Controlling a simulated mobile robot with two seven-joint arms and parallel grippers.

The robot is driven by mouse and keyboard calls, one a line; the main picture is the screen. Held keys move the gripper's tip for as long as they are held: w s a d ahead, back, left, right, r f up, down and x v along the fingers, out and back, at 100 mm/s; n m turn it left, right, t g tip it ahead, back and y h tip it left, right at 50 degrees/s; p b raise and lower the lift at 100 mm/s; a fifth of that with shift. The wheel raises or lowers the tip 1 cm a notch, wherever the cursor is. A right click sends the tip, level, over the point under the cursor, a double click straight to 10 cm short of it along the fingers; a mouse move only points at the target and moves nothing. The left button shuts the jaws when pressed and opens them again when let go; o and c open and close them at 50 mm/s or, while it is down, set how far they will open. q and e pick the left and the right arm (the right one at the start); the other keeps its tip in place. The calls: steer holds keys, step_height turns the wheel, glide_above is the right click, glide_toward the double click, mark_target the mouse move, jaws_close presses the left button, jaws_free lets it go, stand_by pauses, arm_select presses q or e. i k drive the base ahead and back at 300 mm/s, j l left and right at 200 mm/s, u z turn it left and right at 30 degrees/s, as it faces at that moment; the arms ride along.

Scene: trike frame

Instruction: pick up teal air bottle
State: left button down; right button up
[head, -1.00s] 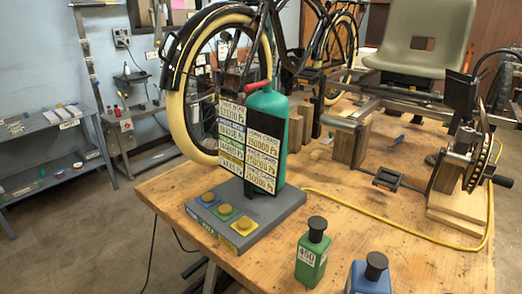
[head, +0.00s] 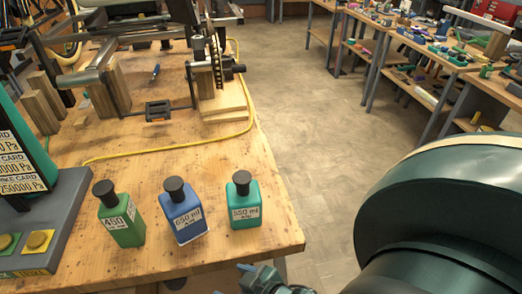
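The teal air bottle (head: 243,211) stands upright on the wooden table near its right front corner. It has a black cap and a white label that seems to read 550 ml Air. A blue bottle (head: 184,218) labelled 650 ml stands to its left, and a green bottle (head: 121,228) labelled 450 is farther left. The teal bottle is apart from both. A part of my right arm's end (head: 268,280) shows at the bottom edge, below the table corner; its fingers cannot be made out. My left gripper is not in view.
The wooden table (head: 190,158) has a yellow cable (head: 180,147) behind the bottles. A grey stand with yellow buttons (head: 55,240) is at left. Wooden blocks and a trike frame stand at the back. Open floor (head: 315,130) lies right of the table, with cluttered workbenches beyond.

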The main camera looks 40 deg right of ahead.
mark_target(244, 197)
steer(key=z, duration=1.05)
